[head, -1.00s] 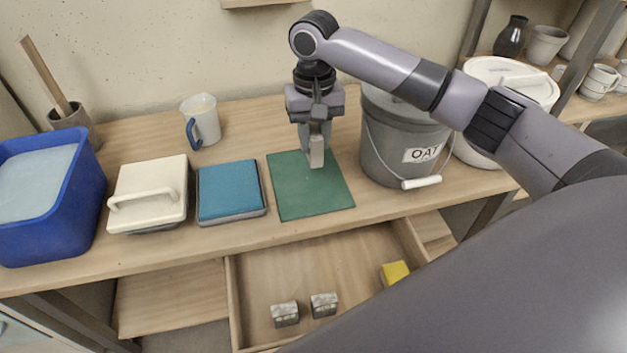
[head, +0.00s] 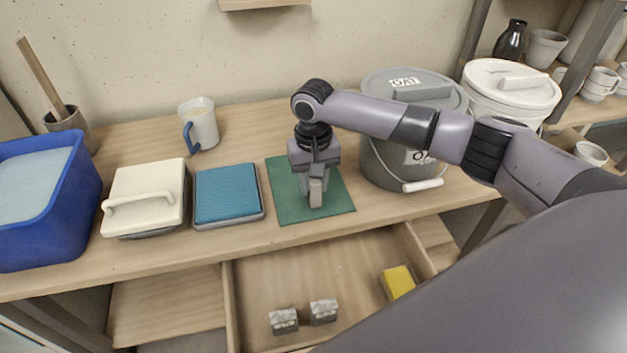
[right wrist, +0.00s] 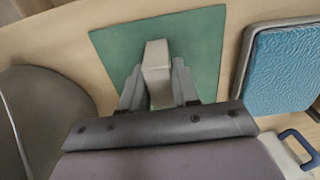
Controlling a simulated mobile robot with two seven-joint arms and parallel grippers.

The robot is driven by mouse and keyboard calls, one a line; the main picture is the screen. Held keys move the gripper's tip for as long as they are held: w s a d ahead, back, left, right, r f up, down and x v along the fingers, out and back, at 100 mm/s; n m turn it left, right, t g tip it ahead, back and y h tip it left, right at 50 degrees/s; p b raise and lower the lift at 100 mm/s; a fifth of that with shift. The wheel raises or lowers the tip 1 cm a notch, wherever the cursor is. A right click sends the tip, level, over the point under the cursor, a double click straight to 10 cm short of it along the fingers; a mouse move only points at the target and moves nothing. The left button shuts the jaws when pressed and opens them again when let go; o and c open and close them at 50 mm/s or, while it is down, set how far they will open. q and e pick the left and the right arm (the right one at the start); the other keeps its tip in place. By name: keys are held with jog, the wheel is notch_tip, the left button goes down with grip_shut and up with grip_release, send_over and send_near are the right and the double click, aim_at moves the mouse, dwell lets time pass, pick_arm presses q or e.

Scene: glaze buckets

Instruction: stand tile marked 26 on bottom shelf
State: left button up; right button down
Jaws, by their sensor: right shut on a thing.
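My right gripper (head: 316,192) is shut on a small pale grey block-like tile (right wrist: 157,75), over the green mat (head: 335,198). The tile's upper part is between the fingers and its lower end points down at the mat; I cannot tell if it touches. No number on it can be read. Two similar small grey tiles, one (head: 283,321) and another (head: 323,311), stand in the open drawer with marks too small to read. A lower wooden board (head: 165,305) shows left of the drawer. My left gripper is not in view.
A grey lidded bucket (head: 385,165) stands right of the mat, a white bucket (head: 510,95) beyond it. A blue sponge pad (head: 228,193), a cream lidded box (head: 140,200) and a mug (head: 203,125) stand left. A yellow block (head: 398,281) lies in the drawer.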

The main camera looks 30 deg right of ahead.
jog(key=c, duration=1.3)
grip_release()
jog(key=shift+f, duration=0.15)
jog(key=o, duration=0.5)
